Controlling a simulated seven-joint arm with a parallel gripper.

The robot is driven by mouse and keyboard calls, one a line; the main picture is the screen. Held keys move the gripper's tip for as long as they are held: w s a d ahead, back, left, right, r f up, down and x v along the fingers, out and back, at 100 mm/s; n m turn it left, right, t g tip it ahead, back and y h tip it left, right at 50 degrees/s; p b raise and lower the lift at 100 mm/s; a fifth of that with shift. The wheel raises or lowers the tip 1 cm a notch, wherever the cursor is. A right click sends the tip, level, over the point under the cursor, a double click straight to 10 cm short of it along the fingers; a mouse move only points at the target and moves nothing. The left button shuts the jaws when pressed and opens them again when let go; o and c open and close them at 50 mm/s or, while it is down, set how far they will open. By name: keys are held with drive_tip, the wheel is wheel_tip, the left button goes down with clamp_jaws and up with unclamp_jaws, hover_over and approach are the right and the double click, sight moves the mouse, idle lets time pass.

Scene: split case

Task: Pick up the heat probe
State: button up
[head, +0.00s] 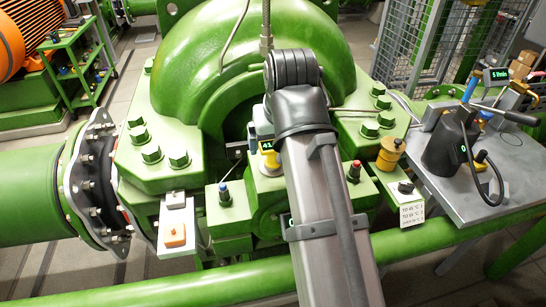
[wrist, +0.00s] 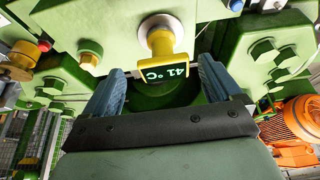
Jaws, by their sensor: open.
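The heat probe (wrist: 160,38) is a yellow piece with a pale round end and a dark display reading 41 °C in green. In the wrist view it is at upper centre, against the green housing. In the head view the heat probe (head: 268,158) shows just left of my arm, with its display partly visible. My gripper (wrist: 161,72) is open, its two blue-grey fingers spread to the left and right of the probe's display end. I cannot tell whether they touch it. In the head view my arm mostly hides the gripper.
A brass-yellow cup (head: 389,153) stands further right. A grey side table (head: 490,192) holds a black device (head: 448,148). An orange-buttoned box (head: 175,236) is at front left.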

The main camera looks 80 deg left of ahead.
sight(273, 145)
drive_tip(key=shift+s+x, duration=0.15)
drive_tip(key=shift+x, duration=1.1)
drive_tip(key=shift+s+x, duration=0.1)
drive_tip(key=shift+x, duration=1.2)
drive_tip(key=shift+a, duration=0.1)
drive_tip(key=shift+r, duration=0.1)
drive_tip(key=c, duration=1.3)
drive_tip(key=shift+o, duration=0.2)
drive_tip(key=shift+r, duration=0.1)
